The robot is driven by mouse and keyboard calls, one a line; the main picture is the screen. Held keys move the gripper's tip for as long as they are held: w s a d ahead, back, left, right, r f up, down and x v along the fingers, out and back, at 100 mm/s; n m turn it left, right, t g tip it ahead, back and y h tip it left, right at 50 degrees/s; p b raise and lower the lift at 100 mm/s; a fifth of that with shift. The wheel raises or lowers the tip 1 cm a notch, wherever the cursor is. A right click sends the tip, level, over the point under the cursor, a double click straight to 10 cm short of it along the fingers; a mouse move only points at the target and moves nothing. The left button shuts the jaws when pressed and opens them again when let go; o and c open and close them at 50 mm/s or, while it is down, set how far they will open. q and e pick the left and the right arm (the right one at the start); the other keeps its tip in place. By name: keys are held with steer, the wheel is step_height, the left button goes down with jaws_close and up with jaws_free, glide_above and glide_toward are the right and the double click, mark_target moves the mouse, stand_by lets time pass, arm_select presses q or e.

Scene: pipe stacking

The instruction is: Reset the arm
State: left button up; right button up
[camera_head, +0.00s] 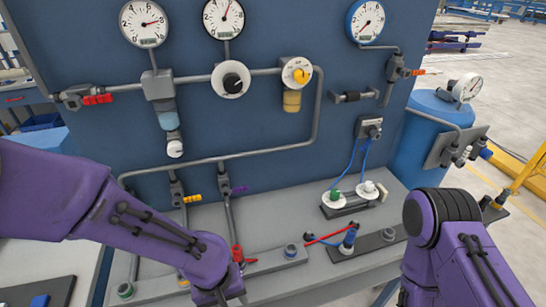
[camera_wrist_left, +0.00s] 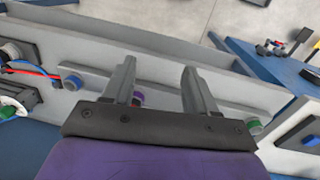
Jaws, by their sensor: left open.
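My left arm (camera_head: 130,215) is purple and reaches in from the left in the head view, low in front of the pipe panel. Its gripper is mostly cut off at the bottom edge there. In the left wrist view my left gripper (camera_wrist_left: 158,66) is open, with two grey fingers apart and nothing between them. The fingers are over a grey rail (camera_wrist_left: 218,108), with a purple knob (camera_wrist_left: 138,97) close by the left finger. My right arm (camera_head: 450,240) shows at the lower right of the head view; its gripper is out of view.
A blue panel (camera_head: 250,120) carries pipes, gauges and valves. A blue tank (camera_head: 425,135) stands at right, with open floor beyond.

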arm_select(q)
steer(key=s+a+f+n+t+b, duration=0.1)
steer(key=s+a+f+n+b, duration=0.2)
steer(key=f, duration=0.7)
steer(key=s+a+f+t+b, duration=0.1)
steer(key=a+f+b, duration=0.3)
steer(key=f, duration=0.7)
steer(key=s+a+f+y, duration=0.2)
steer(key=s+a+f, duration=0.1)
steer(key=a, duration=0.3)
steer(key=s+a+f+t+y+b, duration=0.1)
steer(key=s+a+f+y, duration=0.1)
steer(key=s+a+f, duration=0.2)
steer(key=s+a, duration=0.1)
steer(key=a, duration=0.2)
steer(key=shift+s+a+y, duration=0.2)
steer(key=shift+a+y, duration=0.1)
steer(key=shift+y, duration=0.1)
